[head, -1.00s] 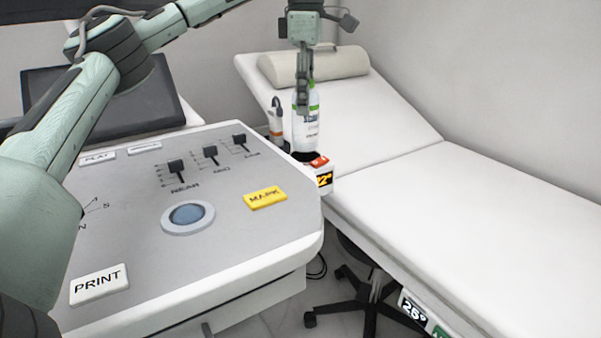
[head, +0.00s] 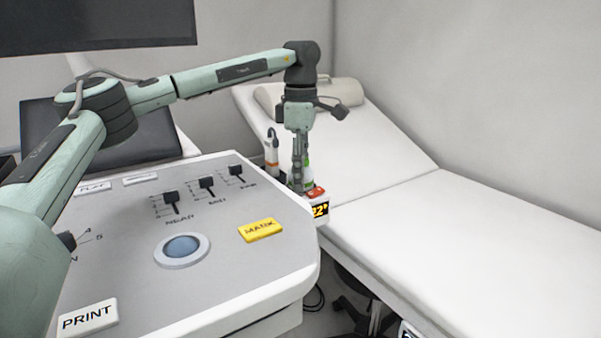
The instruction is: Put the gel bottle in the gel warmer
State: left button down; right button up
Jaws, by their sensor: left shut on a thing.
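The gel warmer (head: 320,210) is a small white unit with a red-orange patch and a lit yellow number display, at the far right corner of the console. My left gripper (head: 301,182) points straight down over it and is shut on the gel bottle (head: 309,172). Only a strip of the bottle's white and green upper part shows beside the fingers. Its lower part is hidden, and the bottle looks sunk into the warmer's opening; whether it rests on the bottom I cannot tell. My right gripper is out of view.
The console (head: 120,230) with sliders, a round blue button and labelled keys fills the left front. A white bottle with an orange band (head: 271,150) stands just left of the gripper. The white exam couch (head: 440,220) lies to the right. A dark screen (head: 100,22) hangs at upper left.

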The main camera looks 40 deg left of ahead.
pick_arm(q)
jog(key=c, duration=0.8)
grip_release()
jog(key=shift+f, duration=0.1)
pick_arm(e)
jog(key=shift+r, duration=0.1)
pick_arm(q)
jog(key=shift+r, duration=0.6)
notch_tip(320, 180, up, 11)
jog(key=shift+f+p, duration=0.2)
jog(key=shift+p, duration=0.2)
jog(key=shift+r, duration=0.3)
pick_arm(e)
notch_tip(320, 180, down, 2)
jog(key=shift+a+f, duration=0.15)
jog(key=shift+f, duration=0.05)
